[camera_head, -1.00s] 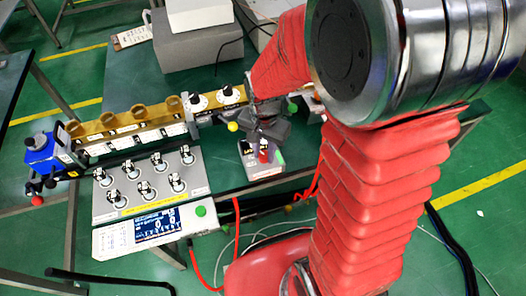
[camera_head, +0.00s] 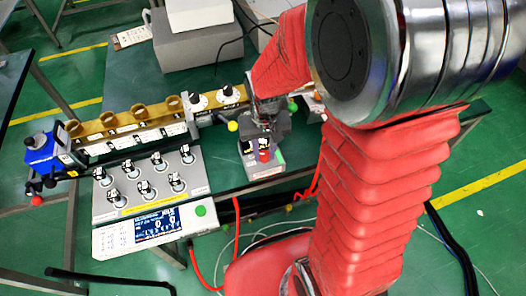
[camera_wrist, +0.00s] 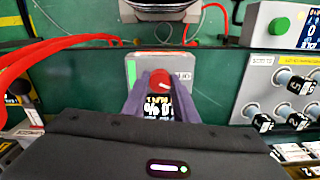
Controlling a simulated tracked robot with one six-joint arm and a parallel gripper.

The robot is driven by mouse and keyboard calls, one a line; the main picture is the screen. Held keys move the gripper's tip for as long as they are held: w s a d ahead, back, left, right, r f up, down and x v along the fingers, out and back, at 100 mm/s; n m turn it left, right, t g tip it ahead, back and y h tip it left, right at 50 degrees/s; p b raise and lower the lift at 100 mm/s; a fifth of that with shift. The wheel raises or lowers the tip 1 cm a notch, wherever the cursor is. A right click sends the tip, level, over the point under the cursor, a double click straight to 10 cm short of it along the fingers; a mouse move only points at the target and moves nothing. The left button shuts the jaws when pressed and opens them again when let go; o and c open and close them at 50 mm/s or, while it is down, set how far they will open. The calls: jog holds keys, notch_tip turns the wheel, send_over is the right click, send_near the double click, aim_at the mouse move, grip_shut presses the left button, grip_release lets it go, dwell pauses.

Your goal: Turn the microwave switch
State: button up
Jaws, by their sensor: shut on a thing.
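The microwave switch is a red round knob (camera_wrist: 160,88) with a pale pointer mark, on a small grey box (camera_head: 262,172). In the head view the knob (camera_head: 264,156) shows just below my gripper (camera_head: 266,144). In the wrist view the two purple-grey fingers of my gripper (camera_wrist: 161,80) stand on either side of the knob and are shut on it. White lettering on a dark label shows between the fingers. The lower part of the box face is hidden by the gripper body in the wrist view.
A grey panel with several black-and-white switches (camera_head: 150,185) and a display unit (camera_head: 155,230) with a green button lie to the left. A brass-coloured rail (camera_head: 140,125) with knobs runs behind. A yellow ball (camera_head: 232,126) is close left of my gripper. Red cables hang in front.

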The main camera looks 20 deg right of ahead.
aim_at(264, 153)
jog(key=n, duration=0.4)
jog(key=shift+w+n, duration=0.15)
jog(key=shift+n, duration=0.25)
jog(key=o, duration=1)
jog(key=shift+o, duration=0.2)
notch_tip(264, 153, up, 14)
dwell(0.3)
jog(key=shift+f, duration=0.15)
dwell(0.4)
